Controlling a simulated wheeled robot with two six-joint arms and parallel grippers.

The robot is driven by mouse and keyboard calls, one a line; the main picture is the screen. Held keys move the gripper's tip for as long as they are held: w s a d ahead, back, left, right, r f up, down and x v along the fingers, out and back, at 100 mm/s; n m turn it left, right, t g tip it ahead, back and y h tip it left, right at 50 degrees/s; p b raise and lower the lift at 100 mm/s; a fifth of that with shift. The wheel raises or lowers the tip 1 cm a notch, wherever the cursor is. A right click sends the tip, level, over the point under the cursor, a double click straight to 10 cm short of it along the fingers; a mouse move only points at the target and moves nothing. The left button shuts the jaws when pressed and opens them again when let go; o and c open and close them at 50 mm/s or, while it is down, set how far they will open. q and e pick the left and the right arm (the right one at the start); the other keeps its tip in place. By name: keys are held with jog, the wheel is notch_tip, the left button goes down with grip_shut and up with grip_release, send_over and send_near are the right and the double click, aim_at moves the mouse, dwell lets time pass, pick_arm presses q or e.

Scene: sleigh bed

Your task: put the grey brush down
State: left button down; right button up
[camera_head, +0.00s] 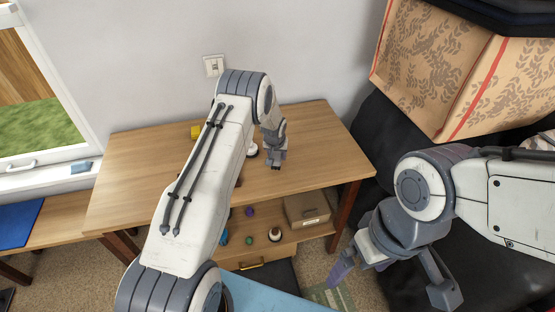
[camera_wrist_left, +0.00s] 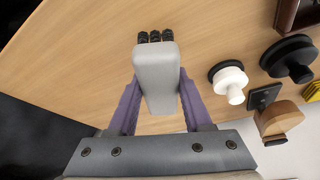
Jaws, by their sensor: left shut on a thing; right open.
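The grey brush (camera_wrist_left: 157,75) is between the purple fingers of my left gripper (camera_wrist_left: 157,105) in the left wrist view. Its black bristles (camera_wrist_left: 155,37) point away from the gripper, over the wooden table top (camera_wrist_left: 85,50). In the head view my left gripper (camera_head: 275,161) is above the right half of the table (camera_head: 320,150). I cannot tell whether the brush touches the wood. My right gripper (camera_head: 392,278) is open and empty, low in front of the table's right side.
Beside the brush in the left wrist view are a white knobbed disc (camera_wrist_left: 229,80), a black disc (camera_wrist_left: 290,58) and a wooden-handled item (camera_wrist_left: 278,118). A yellow object (camera_head: 196,132) lies at the table's back. Small items and a box (camera_head: 307,209) fill the lower shelf. Table right of the gripper is clear.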

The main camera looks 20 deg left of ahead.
pick_arm(q)
notch_tip(320, 180, down, 3)
jog(key=shift+r+p, duration=0.1)
jog(key=shift+p, duration=0.6)
jog(key=shift+f, duration=0.6)
jog(key=shift+w, duration=0.1)
jog(key=shift+f, duration=0.1)
